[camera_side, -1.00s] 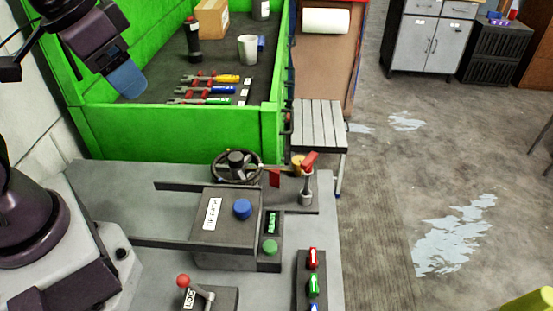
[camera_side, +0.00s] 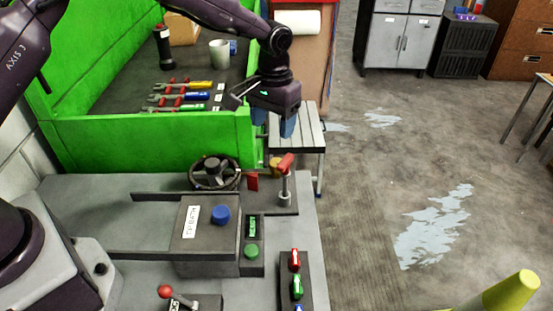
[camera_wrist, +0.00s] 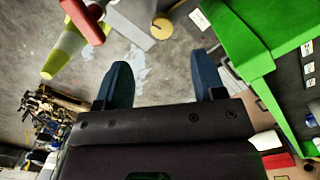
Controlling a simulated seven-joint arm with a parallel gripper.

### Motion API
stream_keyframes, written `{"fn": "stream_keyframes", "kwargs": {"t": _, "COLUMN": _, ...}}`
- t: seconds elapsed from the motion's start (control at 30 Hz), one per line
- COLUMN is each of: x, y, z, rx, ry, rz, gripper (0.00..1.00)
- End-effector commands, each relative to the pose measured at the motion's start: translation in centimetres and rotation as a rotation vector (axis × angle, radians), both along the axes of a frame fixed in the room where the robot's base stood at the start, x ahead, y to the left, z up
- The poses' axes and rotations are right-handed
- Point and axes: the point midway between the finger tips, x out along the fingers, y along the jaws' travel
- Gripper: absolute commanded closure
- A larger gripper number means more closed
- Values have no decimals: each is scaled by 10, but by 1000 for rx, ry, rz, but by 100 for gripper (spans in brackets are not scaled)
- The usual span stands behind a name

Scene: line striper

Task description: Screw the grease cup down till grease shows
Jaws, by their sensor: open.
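A small brass-yellow round part (camera_side: 277,167), which looks like the grease cup, sits at the back edge of the grey bench, beside a red-handled post (camera_side: 286,163). The red handle partly hides it in the side view. In the wrist view a brass-yellow disc (camera_wrist: 162,27) shows at the top, ahead of the fingers, with the red handle (camera_wrist: 82,18) to its left. My gripper (camera_side: 287,126) is open and empty, pointing down above and behind that corner. Its two blue fingers stand apart in the wrist view (camera_wrist: 162,78). No grease can be made out.
A black handwheel (camera_side: 214,172) and a small red plate (camera_side: 251,181) stand left of the post. The green-walled bin (camera_side: 160,142) holds wrenches and a mug. A slatted stool (camera_side: 308,130) stands behind the bench. A box with a blue knob (camera_side: 221,214) is in front.

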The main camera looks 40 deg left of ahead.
Motion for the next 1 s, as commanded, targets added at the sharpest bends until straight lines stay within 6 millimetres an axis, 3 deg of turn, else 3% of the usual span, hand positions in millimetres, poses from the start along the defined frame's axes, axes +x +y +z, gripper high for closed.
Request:
{"fn": "stream_keyframes", "kwargs": {"t": 0.1, "x": 15, "y": 1, "z": 15, "rx": 7, "ry": -43, "rz": 62, "gripper": 37}}
{"fn": "stream_keyframes", "kwargs": {"t": 0.27, "x": 13, "y": 2, "z": 3, "rx": 8, "ry": -35, "rz": 84, "gripper": 37}}
{"fn": "stream_keyframes", "kwargs": {"t": 0.7, "x": 12, "y": 2, "z": -84, "rx": 8, "ry": -34, "rz": 82, "gripper": 37}}
{"fn": "stream_keyframes", "kwargs": {"t": 1.0, "x": 13, "y": 2, "z": -113, "rx": 9, "ry": -37, "rz": 82, "gripper": 37}}
